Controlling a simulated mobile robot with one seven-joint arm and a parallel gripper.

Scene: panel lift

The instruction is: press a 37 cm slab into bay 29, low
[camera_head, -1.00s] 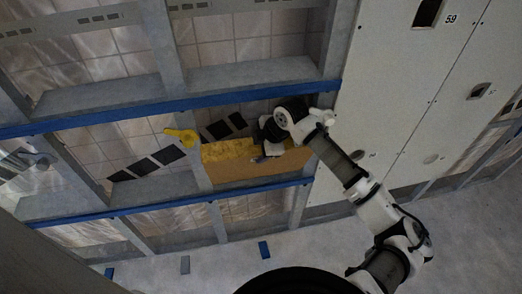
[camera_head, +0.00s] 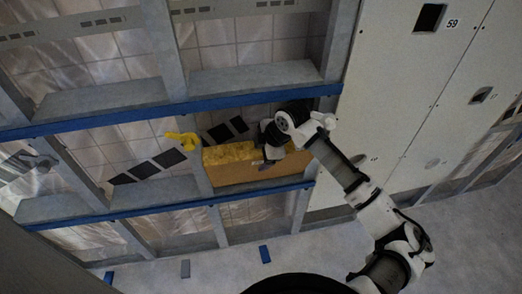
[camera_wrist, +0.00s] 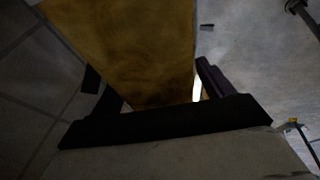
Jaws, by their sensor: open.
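A yellow-brown slab (camera_head: 232,168) sits in a low bay of the metal frame, between the two blue rails, in the head view. My gripper (camera_head: 270,158) is at the slab's right part, in front of its face and upper edge. In the wrist view the slab (camera_wrist: 130,45) fills the upper middle, and my gripper's dark fingers (camera_wrist: 150,92) stand apart on either side of its near end. I cannot tell whether a finger touches it. The bay number does not show. The slab's right end is partly hidden by my arm.
A yellow tool-like object (camera_head: 182,138) is at the stud left of the slab. Blue rails (camera_head: 170,105) cross the frame above and below. White panels, one marked 59 (camera_head: 420,60), cover the right side. Open floor (camera_head: 330,245) lies in front.

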